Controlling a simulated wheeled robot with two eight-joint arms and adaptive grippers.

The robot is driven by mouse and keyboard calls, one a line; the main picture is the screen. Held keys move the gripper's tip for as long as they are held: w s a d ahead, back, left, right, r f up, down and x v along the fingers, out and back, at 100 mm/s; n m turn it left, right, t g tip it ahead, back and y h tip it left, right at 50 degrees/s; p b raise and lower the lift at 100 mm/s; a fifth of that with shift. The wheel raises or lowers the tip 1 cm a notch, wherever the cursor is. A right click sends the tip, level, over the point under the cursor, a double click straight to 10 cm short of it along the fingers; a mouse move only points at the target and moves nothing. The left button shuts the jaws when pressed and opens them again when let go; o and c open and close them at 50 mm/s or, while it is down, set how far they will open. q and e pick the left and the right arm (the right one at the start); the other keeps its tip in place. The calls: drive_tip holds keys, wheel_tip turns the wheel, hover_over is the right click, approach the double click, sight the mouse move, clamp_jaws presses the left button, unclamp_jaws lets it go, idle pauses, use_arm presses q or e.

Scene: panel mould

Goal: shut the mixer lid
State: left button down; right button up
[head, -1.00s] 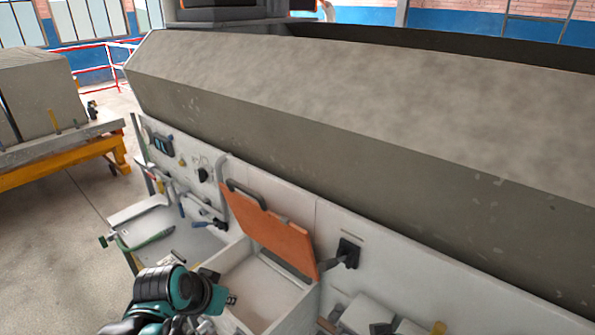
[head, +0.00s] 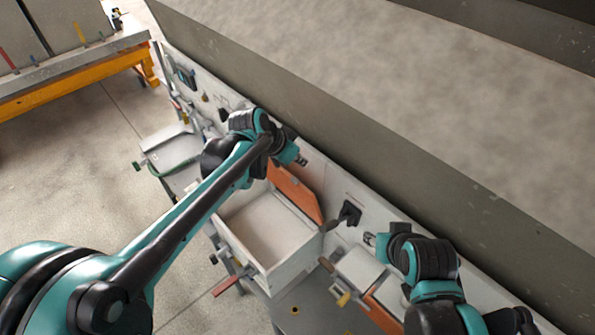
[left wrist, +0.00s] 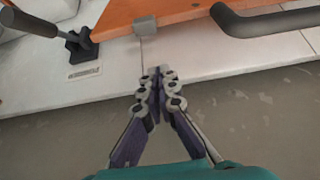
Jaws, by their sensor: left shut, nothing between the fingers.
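The orange mixer lid (head: 295,194) stands raised at the back of a white open box (head: 262,228), next to the white panel wall. In the head view my left arm crosses in front of part of it. My left gripper (head: 302,160) is shut and empty near the lid's upper edge. In the left wrist view its closed fingers (left wrist: 158,75) point toward the lid's edge (left wrist: 175,15), with a small gap between. A black handle (left wrist: 265,22) on the lid shows there at the right. My right gripper (head: 369,239) is right of the box, small in view; its jaws are unclear.
A black lever (head: 345,214) sits on the panel just right of the lid. A grey concrete mass (head: 420,110) runs behind the panel. A small white box with an orange edge (head: 360,268) stands at the right. A green-handled tray (head: 170,145) is at the left.

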sight(297, 180)
use_arm(q)
drive_tip(key=f, duration=0.2)
drive_tip(key=f+p, duration=0.1)
drive_tip(key=f, duration=0.1)
drive_tip(key=shift+s+a+f, duration=0.1)
drive_tip(key=shift+s+a, duration=0.05)
drive_tip(key=shift+a, duration=0.05)
drive_tip(key=shift+s+a+f, duration=0.1)
drive_tip(key=shift+s+a, duration=0.25)
drive_tip(key=shift+s, duration=0.1)
drive_tip(key=shift+w+d+f, duration=0.1)
drive_tip(key=shift+w, duration=0.05)
